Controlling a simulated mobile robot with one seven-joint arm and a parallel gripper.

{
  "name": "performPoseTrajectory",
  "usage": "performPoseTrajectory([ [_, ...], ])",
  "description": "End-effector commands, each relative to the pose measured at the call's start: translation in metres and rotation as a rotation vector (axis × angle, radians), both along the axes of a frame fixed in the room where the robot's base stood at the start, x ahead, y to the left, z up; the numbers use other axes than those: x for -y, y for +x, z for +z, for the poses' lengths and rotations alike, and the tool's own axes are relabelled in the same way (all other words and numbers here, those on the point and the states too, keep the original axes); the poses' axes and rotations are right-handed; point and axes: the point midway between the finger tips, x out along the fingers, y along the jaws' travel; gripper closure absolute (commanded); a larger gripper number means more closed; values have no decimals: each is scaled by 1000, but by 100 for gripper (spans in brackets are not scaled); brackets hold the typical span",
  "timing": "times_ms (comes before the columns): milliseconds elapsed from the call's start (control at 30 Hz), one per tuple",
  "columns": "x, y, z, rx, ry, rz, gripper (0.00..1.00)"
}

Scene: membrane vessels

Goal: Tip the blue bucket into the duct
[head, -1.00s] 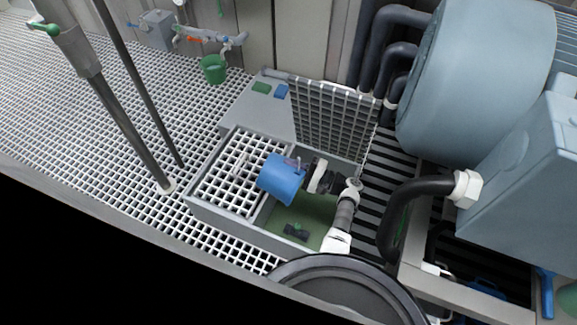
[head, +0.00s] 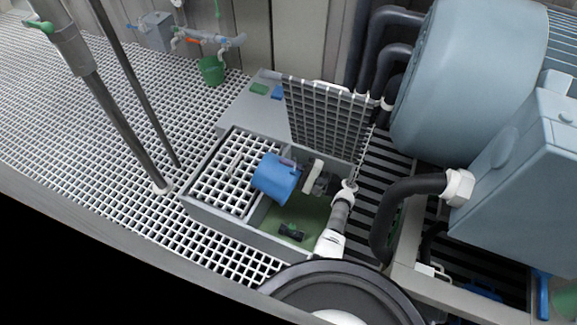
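The blue bucket (head: 274,178) is tipped on its side, its mouth toward the right and low. It is over the edge between the white grating and the open duct (head: 268,213), whose green floor shows below. My gripper (head: 303,176) is at the bucket's mouth side, to its right, and appears shut on the rim; the bucket and my wrist partly hide the fingertips. A small black object with a green mark (head: 292,232) lies on the duct floor. No contents of the bucket can be seen.
A raised grid cover (head: 325,120) stands upright behind the duct. White grating (head: 225,175) covers the duct's left part. A large grey-blue tank (head: 465,85) and black hoses are at right. Grated floor at left is open.

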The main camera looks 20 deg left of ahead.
Motion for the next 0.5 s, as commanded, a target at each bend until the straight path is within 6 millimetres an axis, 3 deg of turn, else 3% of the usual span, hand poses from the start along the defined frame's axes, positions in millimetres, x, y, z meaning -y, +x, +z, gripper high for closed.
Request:
performPoseTrajectory([
  [500, 20, 0, 0, 6, 141, 0, 100],
])
